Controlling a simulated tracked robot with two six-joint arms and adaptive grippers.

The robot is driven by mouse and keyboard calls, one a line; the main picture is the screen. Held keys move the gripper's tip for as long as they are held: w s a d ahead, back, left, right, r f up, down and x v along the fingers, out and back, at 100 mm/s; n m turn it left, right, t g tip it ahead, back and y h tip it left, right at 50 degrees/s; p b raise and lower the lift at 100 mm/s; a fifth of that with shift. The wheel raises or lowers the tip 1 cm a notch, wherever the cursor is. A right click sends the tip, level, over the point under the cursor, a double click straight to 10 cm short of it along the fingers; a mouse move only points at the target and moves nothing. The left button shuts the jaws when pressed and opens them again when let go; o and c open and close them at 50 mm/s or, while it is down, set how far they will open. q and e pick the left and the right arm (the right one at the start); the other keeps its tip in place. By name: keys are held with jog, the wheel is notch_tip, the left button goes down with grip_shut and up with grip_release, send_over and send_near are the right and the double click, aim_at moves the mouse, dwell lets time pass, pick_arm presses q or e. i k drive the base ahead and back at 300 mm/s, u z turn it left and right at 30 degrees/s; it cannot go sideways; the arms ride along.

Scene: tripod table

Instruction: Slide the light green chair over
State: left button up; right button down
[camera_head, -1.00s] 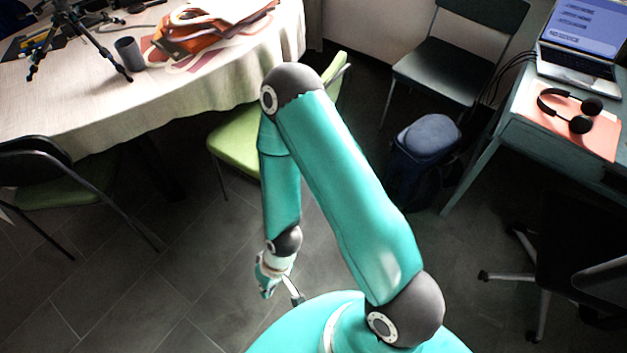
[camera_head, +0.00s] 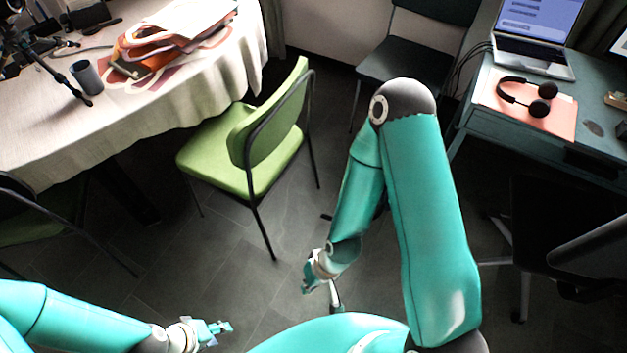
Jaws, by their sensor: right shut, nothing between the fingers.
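The light green chair (camera_head: 207,166) stands upright on the dark tiled floor, beside the table's right end. My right gripper (camera_head: 308,286) is low in the middle, to the right of the chair and nearer to me. It is shut, empty and apart from the chair. My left gripper (camera_head: 220,329) is at the bottom, below the chair in the picture and apart from it. Its fingers are too small to tell whether they are open.
A table with a white cloth (camera_head: 190,95) stands at the left, with a dark cup (camera_head: 87,77) and a bag (camera_head: 165,45). Another chair (camera_head: 30,225) is at the left edge. A dark chair (camera_head: 405,50) and a desk (camera_head: 500,123) are at the right. Floor in front is clear.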

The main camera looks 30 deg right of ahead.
aim_at(242, 151)
jog(key=z, duration=0.6)
jog(key=i, duration=0.85)
jog(key=u, duration=0.05)
jog(key=k, duration=0.85)
jog(key=z, duration=0.2)
jog(key=i, duration=0.85)
jog(key=u, duration=0.05)
